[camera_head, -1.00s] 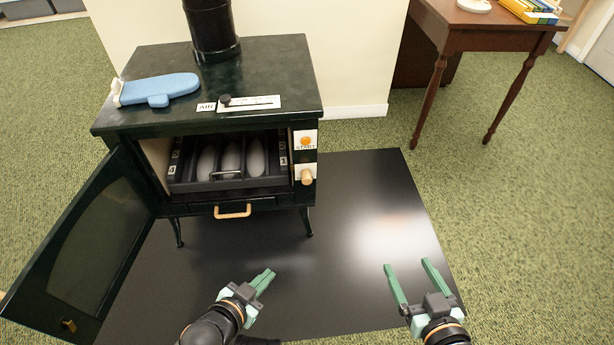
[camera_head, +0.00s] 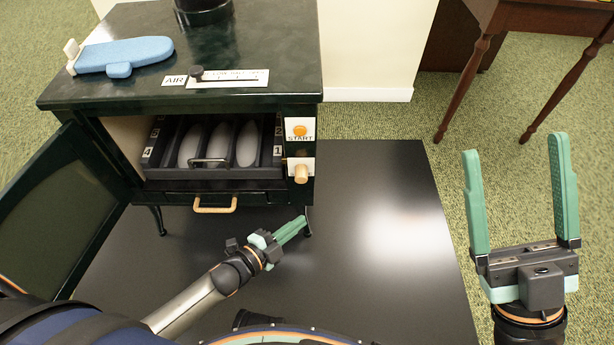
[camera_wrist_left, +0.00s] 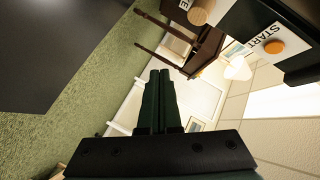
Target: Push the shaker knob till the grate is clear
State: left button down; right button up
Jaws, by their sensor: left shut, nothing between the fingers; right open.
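The wooden shaker knob (camera_head: 301,174) sticks out from a white plate at the right front of the dark green stove (camera_head: 215,95). It also shows at the top of the left wrist view (camera_wrist_left: 201,12). The grate (camera_head: 220,145) sits in the open firebox and holds several pale oblong lumps. My left gripper (camera_head: 298,226) is shut and empty, below the knob and apart from it. My right gripper (camera_head: 518,185) is open and empty, out to the right over the carpet.
An orange START button (camera_head: 300,131) is above the knob. The stove door (camera_head: 45,215) hangs open at left. A wooden drawer handle (camera_head: 215,205) is under the firebox. The black floor mat (camera_head: 370,220) is clear; a table (camera_head: 540,15) stands back right.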

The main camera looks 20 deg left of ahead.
aim_at(301, 178)
dwell(0.3)
pick_arm(q)
jog(key=w+a+b, duration=0.2)
jog(key=w+b, duration=0.1)
jog(key=w, duration=0.5)
jog(key=shift+w+a, duration=0.2)
jog(key=shift+a, duration=0.05)
dwell(1.9)
jog(key=shift+w+a, duration=0.1)
jog(key=shift+w, duration=0.3)
